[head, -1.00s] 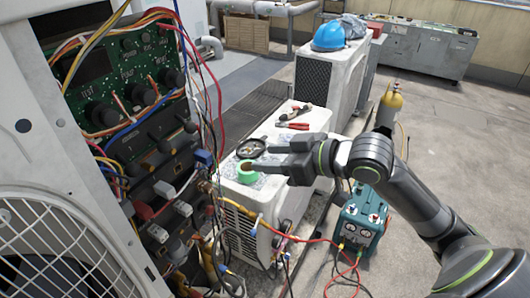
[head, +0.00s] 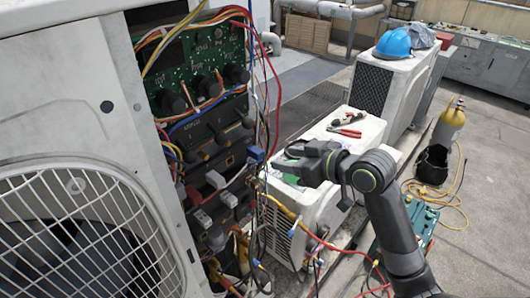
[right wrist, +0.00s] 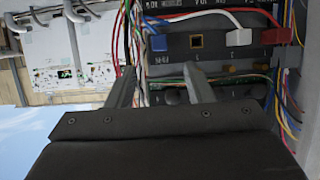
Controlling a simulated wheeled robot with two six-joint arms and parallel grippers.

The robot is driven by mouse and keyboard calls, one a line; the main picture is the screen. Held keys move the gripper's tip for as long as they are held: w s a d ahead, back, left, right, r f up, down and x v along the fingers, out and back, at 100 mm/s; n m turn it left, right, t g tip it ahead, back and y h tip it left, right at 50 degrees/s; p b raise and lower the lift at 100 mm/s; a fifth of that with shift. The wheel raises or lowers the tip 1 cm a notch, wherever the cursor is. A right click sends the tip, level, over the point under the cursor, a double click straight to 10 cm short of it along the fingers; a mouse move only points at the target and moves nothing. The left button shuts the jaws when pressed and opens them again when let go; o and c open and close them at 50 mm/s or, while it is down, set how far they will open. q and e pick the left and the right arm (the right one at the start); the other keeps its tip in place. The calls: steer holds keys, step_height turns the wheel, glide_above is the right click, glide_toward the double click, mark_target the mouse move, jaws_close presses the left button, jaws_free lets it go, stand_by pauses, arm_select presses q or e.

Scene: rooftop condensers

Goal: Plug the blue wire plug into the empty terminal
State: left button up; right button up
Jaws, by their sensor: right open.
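The blue plug (head: 255,155) is at the right end of the row of terminals on the open condenser's panel. It also shows in the right wrist view (right wrist: 157,43), beside the empty terminal (right wrist: 197,41), a dark square hole with a tan rim. I cannot tell how the blue plug is seated. My right gripper (head: 282,161) is open and empty, just right of the blue plug in the head view. In the right wrist view its fingers (right wrist: 150,62) point towards the blue plug, apart from it. My left gripper is not in view.
A white plug (right wrist: 238,37) and a red plug (right wrist: 276,36) sit past the empty terminal. Loose red, black and yellow wires hang close to the blue plug. A low white unit (head: 355,128) with pliers (head: 345,132) stands behind my right gripper. Open floor lies at right.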

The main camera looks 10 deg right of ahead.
mark_target(261, 154)
steer(key=p+x, duration=0.1)
steer(key=x, duration=0.7)
steer(key=shift+w, duration=0.15)
jaws_close()
stand_by(0.3)
